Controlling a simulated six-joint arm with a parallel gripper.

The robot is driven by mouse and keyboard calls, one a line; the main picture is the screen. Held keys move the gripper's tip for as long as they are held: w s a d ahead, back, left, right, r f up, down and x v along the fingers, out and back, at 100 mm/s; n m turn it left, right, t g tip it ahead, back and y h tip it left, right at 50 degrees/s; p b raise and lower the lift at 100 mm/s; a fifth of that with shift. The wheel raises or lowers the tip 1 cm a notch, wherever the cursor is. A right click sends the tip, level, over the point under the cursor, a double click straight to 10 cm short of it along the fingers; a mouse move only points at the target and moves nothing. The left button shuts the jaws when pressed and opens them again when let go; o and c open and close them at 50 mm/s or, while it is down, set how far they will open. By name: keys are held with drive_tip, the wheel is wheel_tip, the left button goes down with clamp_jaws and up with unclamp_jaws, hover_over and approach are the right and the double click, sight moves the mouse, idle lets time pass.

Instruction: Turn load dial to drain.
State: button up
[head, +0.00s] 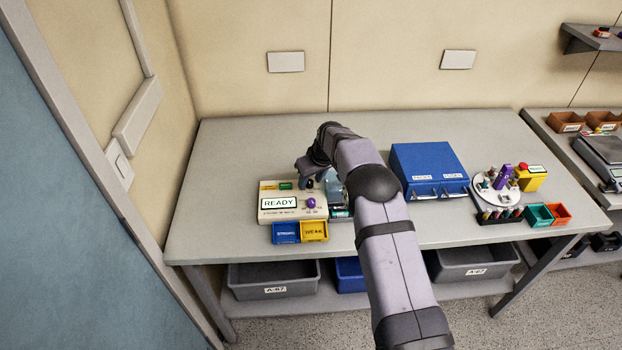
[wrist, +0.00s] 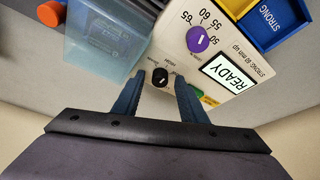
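The white pump box (head: 292,215) stands on the left part of the table, with a READY screen (head: 279,203). Its purple dial (head: 311,203) has numbers around it, and also shows in the wrist view (wrist: 198,40). In the head view my gripper (head: 306,180) is over the back right of the box and hides this dial.
A translucent blue container (wrist: 108,45) stands close beside the box. Blue STRONG (head: 286,232) and yellow WEAK (head: 314,231) bins sit in front. A blue case (head: 428,165) and a round rack (head: 495,190) stand further right. The table's left end is clear.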

clamp_jaws()
drive_tip(key=shift+w+f+n+b, duration=0.15)
drive_tip(key=shift+n+b, duration=0.15)
drive_tip(key=shift+b, duration=0.25)
drive_tip(key=shift+d+f+n+y+b, duration=0.15)
drive_tip(key=shift+n+y+b, duration=0.25)
drive_tip(key=shift+n+b, duration=0.45)
drive_tip(key=shift+r+n+g+y, duration=0.35)
drive_tip(key=shift+n+g, duration=0.25)
drive_tip(key=shift+n, duration=0.55)
unclamp_jaws()
drive_tip(key=shift+r+b, duration=0.1)
drive_tip(key=shift+b, duration=0.25)
